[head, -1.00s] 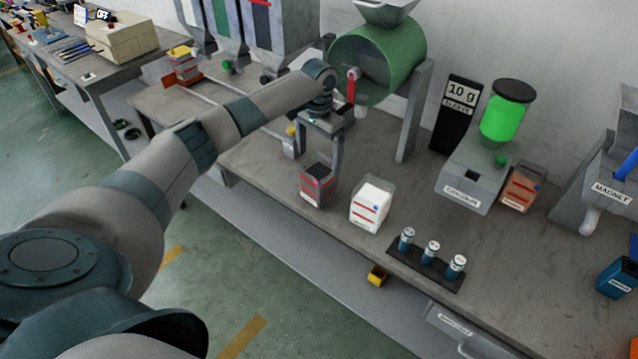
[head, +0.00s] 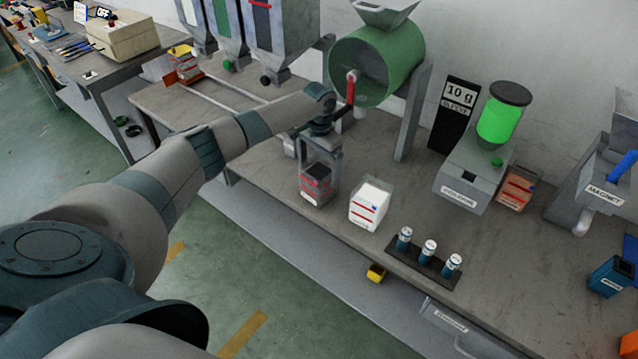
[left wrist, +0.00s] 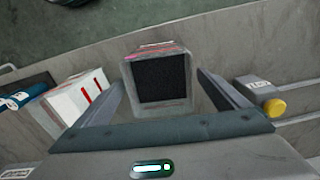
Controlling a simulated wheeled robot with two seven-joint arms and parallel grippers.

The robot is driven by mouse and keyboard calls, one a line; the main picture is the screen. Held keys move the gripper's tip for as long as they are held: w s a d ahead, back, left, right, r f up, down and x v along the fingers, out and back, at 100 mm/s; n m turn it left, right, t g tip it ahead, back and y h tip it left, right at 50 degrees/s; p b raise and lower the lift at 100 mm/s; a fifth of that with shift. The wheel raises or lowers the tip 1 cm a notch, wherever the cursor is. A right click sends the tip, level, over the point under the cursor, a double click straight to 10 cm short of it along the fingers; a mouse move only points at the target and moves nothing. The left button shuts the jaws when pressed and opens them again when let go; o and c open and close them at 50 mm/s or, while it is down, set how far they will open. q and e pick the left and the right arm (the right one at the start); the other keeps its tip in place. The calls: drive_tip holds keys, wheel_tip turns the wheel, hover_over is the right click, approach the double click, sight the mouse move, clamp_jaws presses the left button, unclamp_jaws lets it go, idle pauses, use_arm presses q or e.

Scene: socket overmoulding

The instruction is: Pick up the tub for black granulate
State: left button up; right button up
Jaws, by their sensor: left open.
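The tub for black granulate (head: 317,187) is a clear box with red stripes and black fill, upright on the grey bench near its front edge. My left gripper (head: 320,168) is open and points down over it, its fingers on either side of the tub's upper part. In the left wrist view the tub (left wrist: 160,80) lies between the two open fingers (left wrist: 168,95), with a visible gap on each side. I cannot tell whether a finger touches it. My right gripper is not in view.
A tub with white fill (head: 369,206) stands close to the right of the black one. A rack with three small cylinders (head: 425,262) is further right. A green drum (head: 385,62) stands behind. A grey block with a yellow knob (left wrist: 262,95) lies beside the gripper.

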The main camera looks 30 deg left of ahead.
use_arm(q)
drive_tip(key=shift+w+r, duration=0.1)
drive_tip(key=c, duration=2.1)
drive_tip(key=shift+o, duration=0.2)
drive_tip(key=shift+r, duration=0.1)
wheel_tip(320, 180, up, 10)
drive_tip(key=b, duration=0.3)
drive_tip(key=shift+b, duration=0.3)
